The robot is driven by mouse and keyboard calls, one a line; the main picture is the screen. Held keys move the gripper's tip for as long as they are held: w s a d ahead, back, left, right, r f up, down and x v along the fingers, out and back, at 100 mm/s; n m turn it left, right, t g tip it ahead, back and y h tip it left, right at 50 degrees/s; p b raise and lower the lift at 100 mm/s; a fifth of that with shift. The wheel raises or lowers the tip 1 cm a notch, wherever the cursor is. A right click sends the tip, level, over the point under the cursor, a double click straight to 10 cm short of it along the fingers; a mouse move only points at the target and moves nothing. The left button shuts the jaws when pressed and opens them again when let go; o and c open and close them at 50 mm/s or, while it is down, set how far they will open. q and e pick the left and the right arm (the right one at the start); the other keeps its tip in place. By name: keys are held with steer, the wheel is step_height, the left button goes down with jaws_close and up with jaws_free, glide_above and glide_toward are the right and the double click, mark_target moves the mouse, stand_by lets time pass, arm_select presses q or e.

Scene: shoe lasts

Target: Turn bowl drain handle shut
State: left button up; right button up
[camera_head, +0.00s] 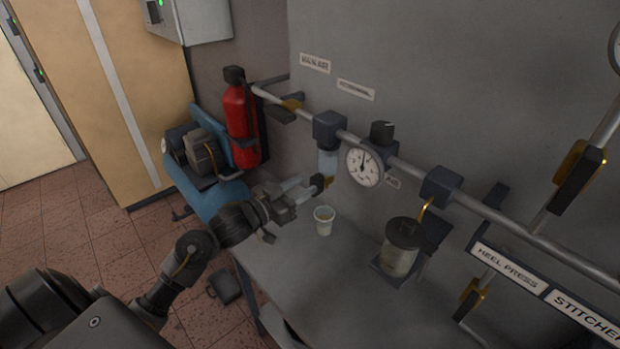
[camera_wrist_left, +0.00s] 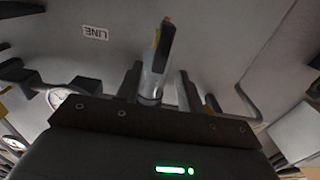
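The clear filter bowl (camera_head: 328,162) hangs under a dark block on the wall pipe. Below it is the drain with a dark handle (camera_head: 318,184). In the left wrist view a dark handle with an orange tip (camera_wrist_left: 165,42) stands up ahead of the fingers, above a grey body. My left gripper (camera_head: 304,189) comes in from the left at the height of the drain, close beside the handle. Its fingers look apart in the left wrist view (camera_wrist_left: 158,84), with the grey body between them; contact cannot be told. My right gripper is out of view.
A small cup (camera_head: 324,222) stands on the grey table (camera_head: 300,275) below the drain. A pressure gauge (camera_head: 364,167) and a lidded jar (camera_head: 401,252) are to the right. A red extinguisher (camera_head: 241,125) and a blue compressor (camera_head: 215,197) stand behind on the left.

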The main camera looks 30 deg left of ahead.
mark_target(311, 181)
arm_select(q)
steer(key=shift+x, duration=1.55)
steer(key=shift+d, duration=0.1)
jaws_close()
